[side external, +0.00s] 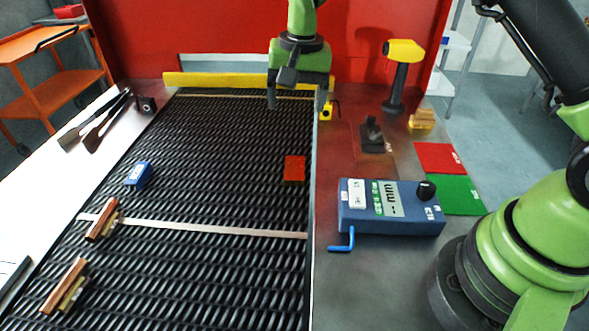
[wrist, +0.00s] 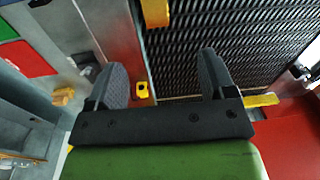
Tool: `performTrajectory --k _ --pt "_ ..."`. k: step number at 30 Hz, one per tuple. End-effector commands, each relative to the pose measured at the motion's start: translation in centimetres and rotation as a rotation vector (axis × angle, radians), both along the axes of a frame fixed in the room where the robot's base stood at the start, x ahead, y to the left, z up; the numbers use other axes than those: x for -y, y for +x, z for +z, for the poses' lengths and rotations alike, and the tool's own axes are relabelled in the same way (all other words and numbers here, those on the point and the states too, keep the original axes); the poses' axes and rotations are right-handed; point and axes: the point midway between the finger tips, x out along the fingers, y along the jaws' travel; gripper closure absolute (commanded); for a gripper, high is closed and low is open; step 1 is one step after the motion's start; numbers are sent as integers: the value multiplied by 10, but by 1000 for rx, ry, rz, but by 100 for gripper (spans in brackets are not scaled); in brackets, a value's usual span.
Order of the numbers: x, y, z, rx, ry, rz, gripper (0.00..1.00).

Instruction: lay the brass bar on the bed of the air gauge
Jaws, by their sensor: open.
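Two short brown-and-brass bars lie tilted on the left of the belt in the side external view, one near the pale strip (side external: 102,220) and one closer to the front (side external: 65,287). I cannot tell whether either is wholly brass. The blue gauge box (side external: 390,222), with a display and black knob, stands right of the belt. A small dark fixture (side external: 373,135) sits behind it; I cannot tell which part is the bed. My gripper (side external: 297,100) is open and empty above the belt's far end, well away from the bars; its fingers also show in the wrist view (wrist: 163,70).
The belt (side external: 200,190) also carries a blue block (side external: 138,174) and a red block (side external: 295,168). Tongs (side external: 100,122) lie at left.

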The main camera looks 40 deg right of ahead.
Motion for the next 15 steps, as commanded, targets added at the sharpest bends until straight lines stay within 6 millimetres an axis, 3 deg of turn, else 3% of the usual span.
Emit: performTrajectory --k 1,3,15 --pt "-1 5 -20 -27 -8 -12 23" --pt "-1 9 -37 -50 -17 -27 23" --pt "-1 11 -95 -79 -28 -46 23"
